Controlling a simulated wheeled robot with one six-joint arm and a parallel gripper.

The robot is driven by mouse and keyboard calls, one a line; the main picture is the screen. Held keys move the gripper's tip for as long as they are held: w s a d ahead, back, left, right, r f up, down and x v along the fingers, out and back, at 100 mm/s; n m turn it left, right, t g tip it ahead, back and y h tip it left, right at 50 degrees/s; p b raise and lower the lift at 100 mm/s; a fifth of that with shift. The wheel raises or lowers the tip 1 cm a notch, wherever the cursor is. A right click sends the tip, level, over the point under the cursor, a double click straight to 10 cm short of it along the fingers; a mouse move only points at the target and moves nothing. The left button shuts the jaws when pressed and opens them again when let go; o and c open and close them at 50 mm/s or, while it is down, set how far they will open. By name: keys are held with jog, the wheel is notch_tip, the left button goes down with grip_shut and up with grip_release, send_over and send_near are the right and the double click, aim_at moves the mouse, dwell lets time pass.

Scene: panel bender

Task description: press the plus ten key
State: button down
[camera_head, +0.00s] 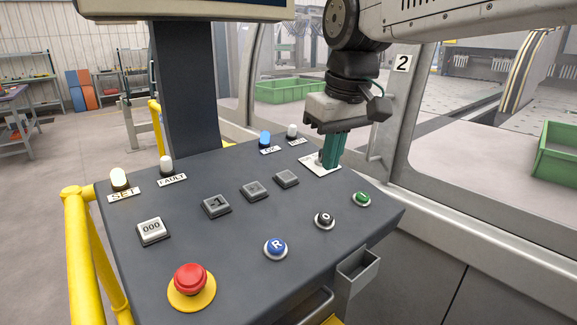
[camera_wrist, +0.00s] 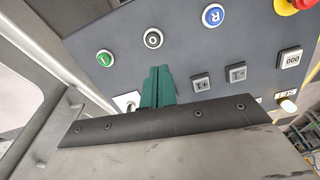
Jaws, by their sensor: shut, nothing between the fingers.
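Three square grey keys sit in a row on the dark sloping panel (camera_head: 185,245). The left key (camera_head: 216,206) reads like -1, and the middle key (camera_head: 254,191) seems to read +1 in the wrist view (camera_wrist: 203,84). The right key (camera_head: 287,178), probably plus ten, has a label too small to read; in the wrist view it seems hidden behind the fingers. My gripper (camera_head: 328,165), with green fingers, is shut and empty. In the head view it is right of that key, in front of a white plate (camera_head: 312,168). It also shows in the wrist view (camera_wrist: 158,70).
A 000 counter (camera_head: 152,231), red emergency button (camera_head: 190,279), blue R button (camera_head: 276,248), black O button (camera_head: 325,218) and green button (camera_head: 362,198) surround the keys. Lamps stand along the back edge; the SET lamp (camera_head: 119,178) and blue lamp (camera_head: 265,138) look lit.

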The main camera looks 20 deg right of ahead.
notch_tip(320, 180, up, 5)
jog(key=n, duration=0.2)
send_over(287, 176)
jog(key=s+d, duration=0.1)
jog(key=s, duration=0.3)
jog(key=shift+w+d+r, duration=0.1)
jog(key=shift+w+d, duration=0.05)
jog(key=w+f, duration=0.1)
jog(key=f, duration=0.3)
jog(key=w+f, duration=0.1)
jog(key=f, duration=0.4)
jog(key=w+a+f, duration=0.1)
jog(key=f, duration=0.3)
jog(key=shift+f, duration=0.35)
jog(key=shift+f, duration=0.15)
